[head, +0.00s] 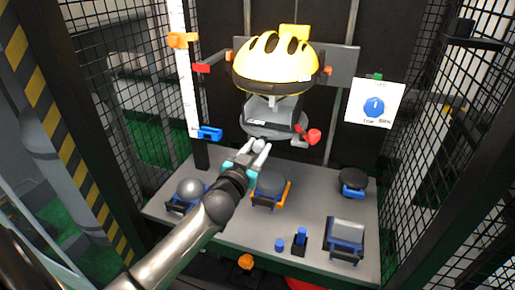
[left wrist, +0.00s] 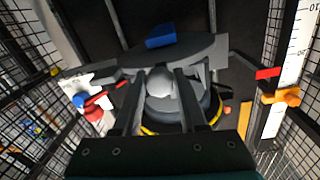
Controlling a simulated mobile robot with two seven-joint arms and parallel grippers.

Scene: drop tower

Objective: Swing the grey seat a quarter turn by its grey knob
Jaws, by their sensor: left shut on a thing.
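The grey seat (head: 262,131) is a flat grey disc under the yellow helmet (head: 275,62), at the middle of the tower. Its grey knob (head: 258,145) sticks out at the front. My left gripper (head: 258,151) reaches up from the lower left and is shut on the knob. In the left wrist view the rounded knob (left wrist: 160,83) sits between the two fingers of my left gripper (left wrist: 160,88), with the seat (left wrist: 178,56) behind it. The fingers hide parts of the knob. My right gripper is not in view.
A red knob (head: 314,136) is right of the seat, and a blue clamp (head: 207,133) left of it on the white scale (head: 186,90). Mesh walls stand on both sides.

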